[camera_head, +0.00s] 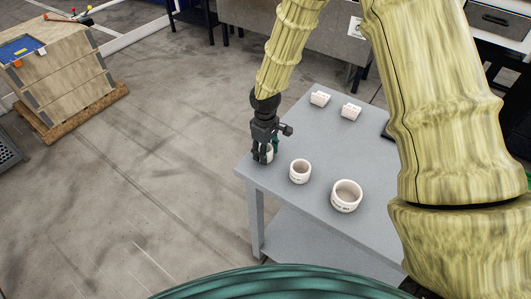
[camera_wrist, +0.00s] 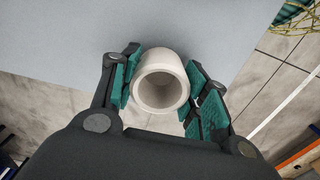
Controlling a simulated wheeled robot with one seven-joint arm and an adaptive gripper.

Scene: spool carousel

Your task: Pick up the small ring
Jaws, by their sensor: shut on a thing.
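The small ring is a short white cylinder with a round hole; it shows in the wrist view (camera_wrist: 160,57) between my gripper's two green-padded fingers. In the head view the small ring (camera_head: 269,154) is partly hidden by the fingers. My gripper (camera_head: 265,157) points down near the table's left corner and is shut on the ring. I cannot tell whether the ring touches the tabletop. A medium ring (camera_head: 300,179) stands upright to the right of my gripper, and a large ring (camera_head: 346,205) stands further right and nearer.
A wooden crate (camera_head: 63,75) stands on the floor at far left.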

